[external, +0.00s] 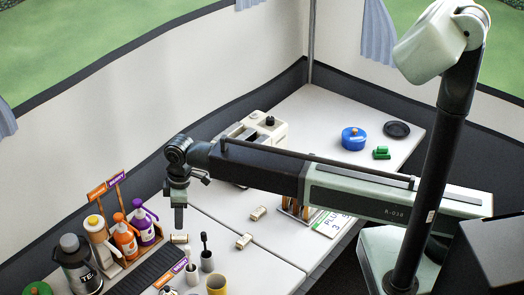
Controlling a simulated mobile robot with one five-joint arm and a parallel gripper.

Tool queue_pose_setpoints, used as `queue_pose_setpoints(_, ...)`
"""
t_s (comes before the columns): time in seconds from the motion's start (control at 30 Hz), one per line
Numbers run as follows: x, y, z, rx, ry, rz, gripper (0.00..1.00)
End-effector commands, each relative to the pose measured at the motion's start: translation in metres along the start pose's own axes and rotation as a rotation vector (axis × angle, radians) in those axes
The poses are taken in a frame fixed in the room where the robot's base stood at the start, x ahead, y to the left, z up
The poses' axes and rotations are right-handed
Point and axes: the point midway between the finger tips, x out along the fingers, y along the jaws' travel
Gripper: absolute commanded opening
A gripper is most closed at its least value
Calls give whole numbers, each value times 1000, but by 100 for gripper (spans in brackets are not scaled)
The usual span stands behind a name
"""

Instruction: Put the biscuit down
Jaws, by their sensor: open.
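My gripper (179,226) points straight down over the left part of the white table (222,213). It is open; from this side its two fingers overlap. A small beige, biscuit-like piece (180,239) lies just below the fingertips, beside the black ribbed mat. I cannot tell whether the fingers are around it or apart from it. Two similar small beige pieces lie on the table to the right, one further back (258,213) and one nearer (244,241). I cannot tell which one is the task's biscuit.
A rack with orange (125,237) and purple (146,225) bottles stands left of my gripper, with a dark flask (78,264) beside it. A cream appliance (262,133), blue pot (353,138) and black plate (396,130) are further back.

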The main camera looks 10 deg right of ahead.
Motion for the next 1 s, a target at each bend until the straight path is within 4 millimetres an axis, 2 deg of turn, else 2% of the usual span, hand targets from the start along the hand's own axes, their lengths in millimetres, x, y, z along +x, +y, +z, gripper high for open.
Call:
queue_pose_setpoints(0.03,-24,0,-1,0,0,0,44)
queue_pose_setpoints(0.2,-47,0,0,0,0,0,44)
queue_pose_setpoints(0.57,-47,0,0,2,0,0,44)
queue_pose_setpoints(0.67,-47,0,1,47,-5,-2,44)
queue_pose_setpoints(0.77,-50,-12,28,154,-27,-3,44)
queue_pose_setpoints(0.8,-51,-16,42,196,-36,-1,44)
queue_pose_setpoints(0.87,-55,-1,77,292,-49,6,44)
queue_pose_setpoints(0.9,-58,16,103,365,-57,12,44)
queue_pose_setpoints(0.97,-62,39,138,460,-65,19,44)
queue_pose_setpoints(1.0,-65,54,162,522,-70,23,44)
